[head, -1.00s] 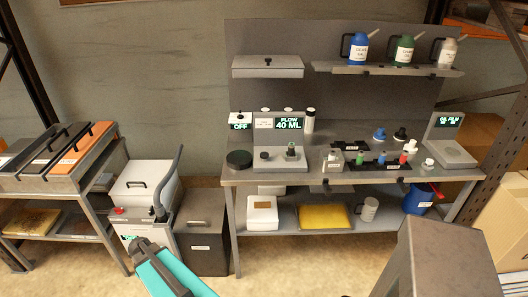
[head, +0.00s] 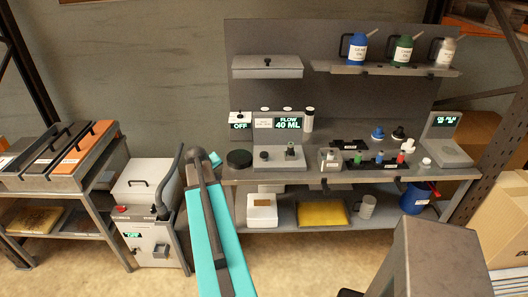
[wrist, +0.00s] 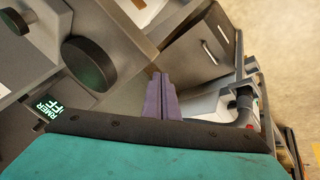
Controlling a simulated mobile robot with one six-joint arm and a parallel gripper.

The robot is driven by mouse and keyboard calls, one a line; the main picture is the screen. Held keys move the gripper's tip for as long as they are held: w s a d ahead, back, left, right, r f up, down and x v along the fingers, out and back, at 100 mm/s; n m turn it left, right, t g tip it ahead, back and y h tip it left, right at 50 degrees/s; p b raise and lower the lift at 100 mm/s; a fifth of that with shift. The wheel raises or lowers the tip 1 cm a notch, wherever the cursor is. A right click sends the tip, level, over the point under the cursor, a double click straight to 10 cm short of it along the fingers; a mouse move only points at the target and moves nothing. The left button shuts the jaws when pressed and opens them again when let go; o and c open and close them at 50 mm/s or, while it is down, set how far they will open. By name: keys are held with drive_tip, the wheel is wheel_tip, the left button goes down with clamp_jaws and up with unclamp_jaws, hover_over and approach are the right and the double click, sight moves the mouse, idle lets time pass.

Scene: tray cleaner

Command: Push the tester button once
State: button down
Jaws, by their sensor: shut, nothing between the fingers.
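The flow tester (head: 280,161) stands on the workbench with a "FLOW 40 ML" display (head: 287,124), a small dark knob and a green-topped post on its base. A second device, labelled like "OIL FILM" (head: 446,145), stands at the bench's right end. I cannot tell which part is the tester button. My gripper (wrist: 162,97) shows in the wrist view with its fingers together and empty. In the head view my teal arm reaches up to the bench's left end, left of the flow tester. The fingertips are hard to make out there.
A black round disc (head: 239,158) and a "WARMER OFF" display (head: 240,125) are at the bench's left end; they also show in the wrist view. Small bottles (head: 379,134) stand right of the flow tester. A shelf above holds oil cans (head: 358,47). A white-lidded machine (head: 147,184) stands left.

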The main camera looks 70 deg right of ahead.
drive_tip(key=s+d+r+m+h+p, duration=0.1)
drive_tip(key=s+d+r+h, duration=0.1)
drive_tip(key=s+d+r, duration=0.6)
wheel_tip(320, 180, up, 10)
drive_tip(key=m+g+h, duration=0.1)
hover_over(263, 155)
drive_tip(key=shift+f+p, duration=0.25)
drive_tip(key=shift+p, duration=0.2)
drive_tip(key=shift+f, duration=0.1)
drive_tip(key=shift+f+b, duration=2.25)
drive_tip(key=shift+f, duration=2.05)
drive_tip(key=shift+a+f, duration=0.1)
drive_tip(key=shift+f, duration=0.1)
drive_tip(key=shift+s+f+b, duration=0.1)
drive_tip(key=shift+f+b, duration=0.15)
drive_tip(key=shift+b, duration=0.05)
